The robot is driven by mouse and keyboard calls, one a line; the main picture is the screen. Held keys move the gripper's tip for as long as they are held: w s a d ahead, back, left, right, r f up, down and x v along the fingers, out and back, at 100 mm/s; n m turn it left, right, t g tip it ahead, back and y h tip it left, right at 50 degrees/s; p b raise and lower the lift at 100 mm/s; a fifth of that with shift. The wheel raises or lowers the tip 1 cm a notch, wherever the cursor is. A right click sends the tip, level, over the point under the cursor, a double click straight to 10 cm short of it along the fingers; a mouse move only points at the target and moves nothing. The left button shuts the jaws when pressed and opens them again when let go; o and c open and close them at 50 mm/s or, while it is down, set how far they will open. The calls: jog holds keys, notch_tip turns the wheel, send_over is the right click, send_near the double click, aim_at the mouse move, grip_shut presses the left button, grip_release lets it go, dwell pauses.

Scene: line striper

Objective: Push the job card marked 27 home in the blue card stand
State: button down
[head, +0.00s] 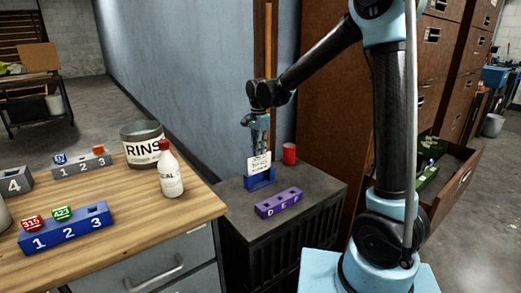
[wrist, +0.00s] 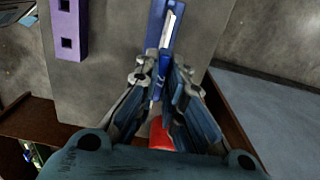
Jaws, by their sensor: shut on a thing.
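The white job card (head: 260,163) stands upright at the blue card stand (head: 259,181) on the dark cabinet top. Its lower edge meets the stand; how deep it sits in the slot I cannot tell. Its print is too small to read surely. My gripper (head: 260,146) points down above the stand and is shut on the card's upper part.
A purple block with holes (head: 279,203) lies in front of the stand, and a red cylinder (head: 289,154) stands behind it to the right. The wooden bench (head: 140,222) at left holds a white bottle (head: 170,175), a tin (head: 142,143) and numbered blocks. An open drawer (head: 455,182) is at right.

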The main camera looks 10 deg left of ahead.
jog(key=shift+f, duration=2.75)
dwell(0.6)
jog(key=c, duration=1.3)
grip_release()
jog(key=shift+r, duration=0.1)
jog(key=shift+r, duration=3.45)
jog(key=shift+d, duration=0.1)
